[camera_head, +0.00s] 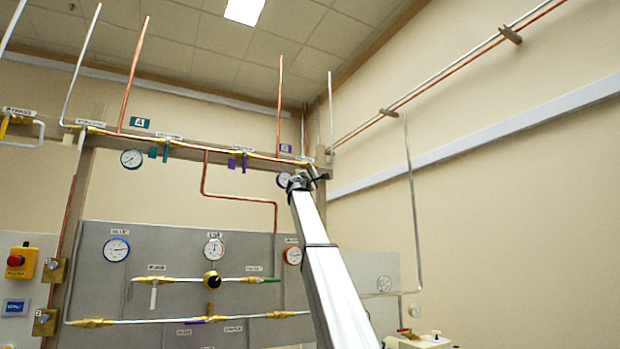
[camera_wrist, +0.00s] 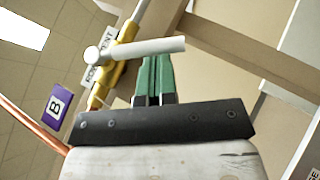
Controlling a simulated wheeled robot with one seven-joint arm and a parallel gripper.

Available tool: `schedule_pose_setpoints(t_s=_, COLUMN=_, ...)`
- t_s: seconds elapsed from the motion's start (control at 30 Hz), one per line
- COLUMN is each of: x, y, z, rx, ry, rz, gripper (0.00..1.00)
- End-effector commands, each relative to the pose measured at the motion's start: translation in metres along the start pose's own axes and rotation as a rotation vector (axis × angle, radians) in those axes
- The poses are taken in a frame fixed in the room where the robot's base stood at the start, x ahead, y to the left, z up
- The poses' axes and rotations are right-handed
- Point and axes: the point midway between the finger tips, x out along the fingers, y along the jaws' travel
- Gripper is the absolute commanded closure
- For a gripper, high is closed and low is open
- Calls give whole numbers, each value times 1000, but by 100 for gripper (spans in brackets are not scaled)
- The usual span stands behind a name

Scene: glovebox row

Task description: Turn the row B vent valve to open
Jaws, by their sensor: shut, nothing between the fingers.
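The row B vent valve shows in the wrist view as a yellow brass body (camera_wrist: 128,52) on a pipe, with a pale grey lever (camera_wrist: 150,47). The lever points right, across the pipe's slanting line. A white label, too blurred to read surely, is beside the body. My gripper (camera_wrist: 153,60) has its green fingers together, their tips just beneath the lever; I cannot tell whether they touch it. In the head view my gripper (camera_head: 305,179) is up at the right end of the pipe rail and hides most of this valve.
A purple B sign (camera_wrist: 56,105) is near the valve; it also shows in the head view (camera_head: 286,148). A gauge (camera_head: 284,180) is close to my gripper's left. Valves with purple levers (camera_head: 238,162) are farther left. A copper pipe (camera_head: 281,105) rises nearby. The right wall is close.

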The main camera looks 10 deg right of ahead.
Motion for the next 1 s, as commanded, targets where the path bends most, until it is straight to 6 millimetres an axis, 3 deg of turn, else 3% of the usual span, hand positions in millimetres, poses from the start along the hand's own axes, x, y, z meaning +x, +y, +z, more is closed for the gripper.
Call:
schedule_pose_setpoints(t_s=0.47, x=14, y=-6, z=9, rx=-130, ry=0, rz=193, gripper=100)
schedule_pose_setpoints(t_s=1.0, x=32, y=-7, z=21, rx=-128, ry=-1, rz=193, gripper=100)
